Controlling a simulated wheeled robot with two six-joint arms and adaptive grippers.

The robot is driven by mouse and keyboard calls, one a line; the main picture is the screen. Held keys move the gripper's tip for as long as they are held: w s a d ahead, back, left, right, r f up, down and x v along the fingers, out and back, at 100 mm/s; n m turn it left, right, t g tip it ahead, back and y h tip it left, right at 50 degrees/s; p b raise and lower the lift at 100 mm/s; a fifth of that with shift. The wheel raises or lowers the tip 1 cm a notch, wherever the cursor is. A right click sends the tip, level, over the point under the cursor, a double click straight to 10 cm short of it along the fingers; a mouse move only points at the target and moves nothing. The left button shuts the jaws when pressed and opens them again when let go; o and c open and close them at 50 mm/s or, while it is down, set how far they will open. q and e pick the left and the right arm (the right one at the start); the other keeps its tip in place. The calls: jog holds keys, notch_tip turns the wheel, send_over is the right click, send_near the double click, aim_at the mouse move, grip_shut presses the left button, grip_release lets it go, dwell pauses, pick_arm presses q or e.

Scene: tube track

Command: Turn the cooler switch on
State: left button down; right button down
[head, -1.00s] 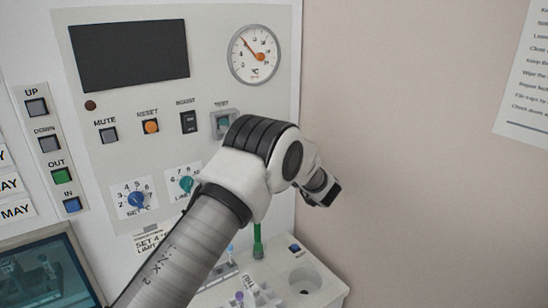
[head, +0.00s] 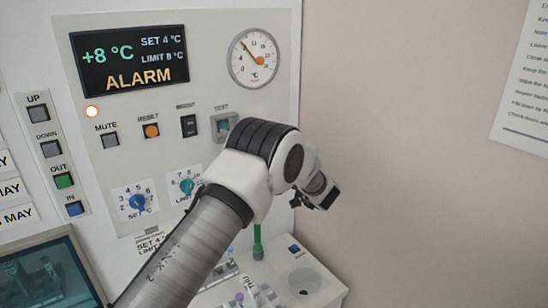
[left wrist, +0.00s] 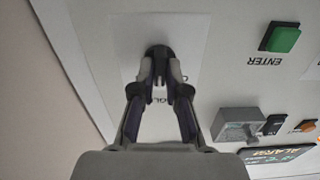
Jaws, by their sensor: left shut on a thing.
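The cooler switch (left wrist: 158,50) is a dark, rounded handle on a white label plate in the left wrist view. Only part of its lettering shows. My left gripper (left wrist: 160,78) is shut on the handle, its fingertips touching it from both sides. In the head view my arm hides the switch and most of this gripper. The display (head: 131,60) is lit and reads +8 °C, SET 4 °C, LIMIT 8 °C and ALARM. My right gripper is in neither view.
A covered TEST switch (left wrist: 238,125) and a green ENTER button (left wrist: 281,38) sit near my left gripper. A dial gauge (head: 253,57) is above my arm. Set (head: 137,202) and limit (head: 187,186) knobs are left of it. A beige wall (head: 400,90) borders the panel's right.

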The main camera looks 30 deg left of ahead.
pick_arm(q)
jog(key=shift+r+m+p, duration=0.15)
jog(key=shift+m+p, duration=1.05)
jog(key=shift+m, duration=2.5)
jog(key=c, duration=1.2)
grip_release()
jog(key=shift+a, duration=0.1)
jog(key=v, duration=1.1)
jog(key=shift+s+f, duration=0.1)
jog(key=shift+f, duration=0.15)
